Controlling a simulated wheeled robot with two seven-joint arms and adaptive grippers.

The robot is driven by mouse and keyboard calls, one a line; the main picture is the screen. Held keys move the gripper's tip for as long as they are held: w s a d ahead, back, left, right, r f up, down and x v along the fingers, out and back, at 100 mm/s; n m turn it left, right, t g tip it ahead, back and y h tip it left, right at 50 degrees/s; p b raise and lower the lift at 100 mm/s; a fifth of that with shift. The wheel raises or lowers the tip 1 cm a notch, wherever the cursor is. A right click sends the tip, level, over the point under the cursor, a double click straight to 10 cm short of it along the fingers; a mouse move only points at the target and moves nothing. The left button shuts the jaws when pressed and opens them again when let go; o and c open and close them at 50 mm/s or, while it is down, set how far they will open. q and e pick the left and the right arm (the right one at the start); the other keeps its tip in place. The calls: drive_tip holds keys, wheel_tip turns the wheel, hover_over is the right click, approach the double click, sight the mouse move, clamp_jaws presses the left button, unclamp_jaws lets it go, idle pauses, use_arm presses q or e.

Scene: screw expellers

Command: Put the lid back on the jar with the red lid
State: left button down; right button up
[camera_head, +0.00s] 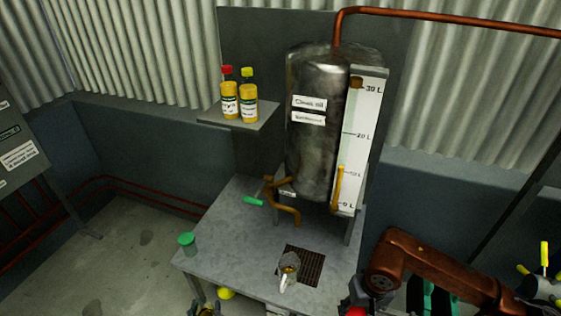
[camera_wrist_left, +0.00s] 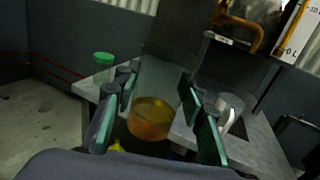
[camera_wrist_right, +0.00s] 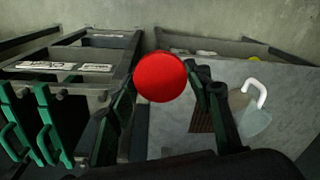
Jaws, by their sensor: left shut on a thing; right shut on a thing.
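An open glass jar of amber liquid (camera_wrist_left: 150,119) sits between the fingers of my left gripper (camera_wrist_left: 158,104). No lid shows on it. My left gripper (camera_head: 208,311) shows only at the bottom edge in the head view, low in front of the table. My right gripper (camera_wrist_right: 163,90) is shut on the round red lid (camera_wrist_right: 160,77), seen face-on in the right wrist view. In the head view the red lid (camera_head: 355,311) is partly cut off at the bottom edge, right of the table and well apart from my left gripper.
A green-lidded jar (camera_head: 187,243) stands at the table's left corner. A clear mug (camera_head: 289,268) stands by the dark grate (camera_head: 304,265), below the steel tank (camera_head: 316,130). Two bottles, red-capped (camera_head: 229,95) and yellow-capped (camera_head: 248,98), stand on a shelf. The table's middle (camera_head: 228,235) is clear.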

idle(0.4)
use_arm(q)
drive_tip(key=w+d+m+g+h, duration=0.2)
drive_tip(key=w+d+m+h, duration=0.1)
drive_tip(key=d, duration=0.5)
drive_tip(key=w+d+r+m+g+h, duration=0.1)
drive_tip(key=w+d+m+g+h, duration=0.1)
drive_tip(key=d+m+h, duration=0.3)
drive_tip(key=w+d+h, duration=0.1)
drive_tip(key=d+h, duration=0.1)
drive_tip(key=h, duration=0.1)
drive_tip(key=shift+w+d+h, duration=0.3)
drive_tip(key=shift+w+d, duration=0.05)
use_arm(e)
drive_tip(key=shift+a, duration=0.1)
use_arm(q)
drive_tip(key=shift+r, duration=0.1)
use_arm(e)
drive_tip(key=w+a+r+n, duration=0.2)
drive_tip(key=a+r, duration=0.2)
drive_tip(key=a, duration=0.5)
drive_tip(key=w+a+r+n, duration=0.2)
drive_tip(key=a+r, duration=0.3)
drive_tip(key=a, duration=0.3)
drive_tip(key=w+a+r+n, duration=0.2)
drive_tip(key=a+r, duration=0.3)
drive_tip(key=a, duration=0.4)
drive_tip(key=shift+w+a+r+g+h, duration=0.2)
drive_tip(key=shift+w+a+g+h, duration=0.1)
drive_tip(key=shift+a, duration=0.05)
